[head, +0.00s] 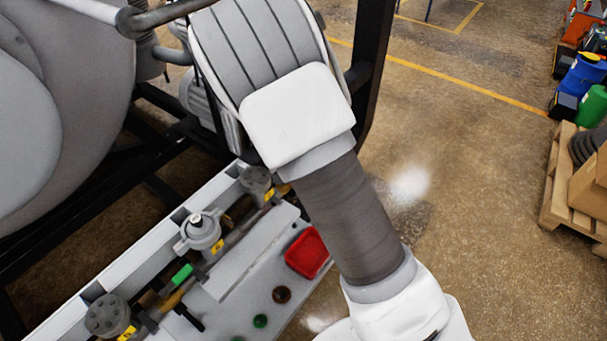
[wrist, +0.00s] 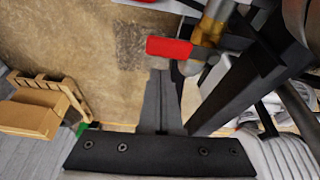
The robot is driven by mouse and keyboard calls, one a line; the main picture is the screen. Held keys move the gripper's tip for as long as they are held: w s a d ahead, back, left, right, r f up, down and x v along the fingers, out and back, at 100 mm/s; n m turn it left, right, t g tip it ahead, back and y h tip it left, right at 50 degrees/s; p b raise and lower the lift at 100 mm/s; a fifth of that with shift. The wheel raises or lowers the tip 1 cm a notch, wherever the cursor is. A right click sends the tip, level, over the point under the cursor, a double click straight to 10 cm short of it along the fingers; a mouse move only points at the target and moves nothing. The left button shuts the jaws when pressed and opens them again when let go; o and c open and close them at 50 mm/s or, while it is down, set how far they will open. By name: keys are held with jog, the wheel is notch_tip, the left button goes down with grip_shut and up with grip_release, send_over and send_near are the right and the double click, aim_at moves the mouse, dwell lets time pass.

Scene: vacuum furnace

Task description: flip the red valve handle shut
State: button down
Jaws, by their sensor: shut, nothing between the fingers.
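The red valve handle (wrist: 168,47) shows in the wrist view as a short red bar, joined at its right end to a brass valve body (wrist: 208,32) on a grey pipe. My gripper (wrist: 160,76) has its dark fingers together and empty. The fingertips are just below the handle in the picture; I cannot tell whether they touch it. In the head view my arm covers the middle, and neither the gripper nor the red handle can be made out.
Black frame beams (wrist: 245,90) run close to the right of the valve in the wrist view. A pallet (head: 556,185) is at right. Open floor lies between.

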notch_tip(320, 180, up, 9)
jog(key=shift+s+a+r, duration=0.2)
jog(key=shift+s+a, duration=0.1)
jog(key=shift+s, duration=0.05)
dwell(0.5)
jog(key=s+d+r+n+t+y, duration=0.1)
jog(key=s+d+r+n, duration=0.2)
jog(key=s+d+r, duration=0.3)
jog(key=s+d+r+n+t+y, duration=0.1)
jog(key=s+d+r+n, duration=0.2)
jog(key=s+r, duration=0.9)
jog(key=s+d, duration=0.3)
jog(key=s, duration=0.3)
jog(key=shift+s+d+n, duration=0.15)
jog(key=shift+s+n, duration=0.15)
jog(key=shift+s, duration=0.05)
